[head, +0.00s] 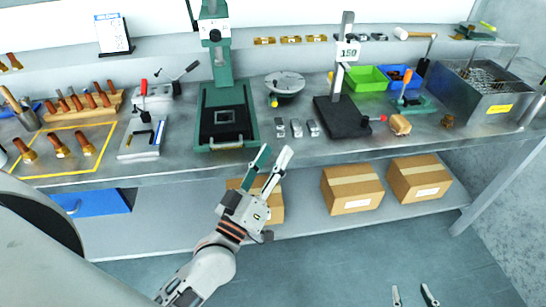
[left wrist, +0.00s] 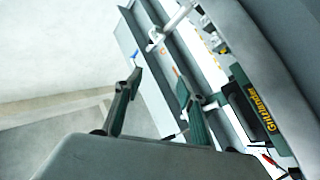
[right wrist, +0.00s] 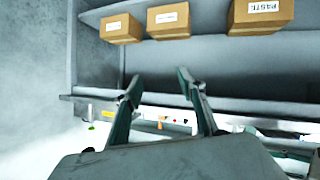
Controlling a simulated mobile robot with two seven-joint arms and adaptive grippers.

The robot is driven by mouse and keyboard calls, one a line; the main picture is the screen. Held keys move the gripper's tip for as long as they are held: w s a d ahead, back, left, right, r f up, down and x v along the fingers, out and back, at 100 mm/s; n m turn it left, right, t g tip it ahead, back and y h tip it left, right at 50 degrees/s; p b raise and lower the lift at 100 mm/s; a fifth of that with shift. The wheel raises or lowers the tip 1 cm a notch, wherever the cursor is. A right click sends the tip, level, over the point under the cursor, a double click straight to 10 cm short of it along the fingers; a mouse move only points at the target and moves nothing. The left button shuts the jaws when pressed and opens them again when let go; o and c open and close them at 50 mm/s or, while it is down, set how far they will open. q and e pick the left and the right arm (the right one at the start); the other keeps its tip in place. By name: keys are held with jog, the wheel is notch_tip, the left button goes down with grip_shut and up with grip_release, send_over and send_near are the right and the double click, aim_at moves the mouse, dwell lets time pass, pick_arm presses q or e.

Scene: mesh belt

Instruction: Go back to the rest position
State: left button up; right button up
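My left gripper (head: 276,156) is in front of the workbench's front edge, with its two fingers spread apart and nothing between them. It hides part of a cardboard box on the shelf below. In the left wrist view the same gripper (left wrist: 158,84) is open and empty. Only the fingertips of my right gripper (head: 411,293) show at the bottom of the head view, apart, over the floor. In the right wrist view this gripper (right wrist: 159,80) is open and empty, with the shelf of boxes beyond it.
The workbench (head: 300,155) carries a green press (head: 228,115), a black-based stand (head: 343,118), a green bin (head: 367,78) and a metal basket (head: 485,90). Cardboard boxes (head: 352,188) sit on the lower shelf. The floor (head: 340,270) in front is clear.

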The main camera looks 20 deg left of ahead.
pick_arm(q)
jog(key=s+f+m+g, duration=0.3)
jog(key=s+f, duration=0.1)
jog(key=f, duration=0.6)
jog(key=s+f+m+g, duration=0.3)
jog(key=s+f+g, duration=0.1)
jog(key=f, duration=0.7)
jog(key=s+a+f+m+g, duration=0.1)
jog(key=s+f+m+g, duration=0.2)
jog(key=s+f, duration=0.3)
notch_tip(320, 180, down, 5)
jog(key=shift+s+f+g, duration=0.1)
jog(key=shift+s+g, duration=0.05)
jog(key=shift+g, duration=0.35)
pick_arm(e)
jog(key=s+a+f+g, duration=0.1)
jog(key=s+f, duration=0.4)
jog(key=f, duration=0.2)
jog(key=shift+f+m+g, duration=0.3)
jog(key=shift+f+g, duration=0.1)
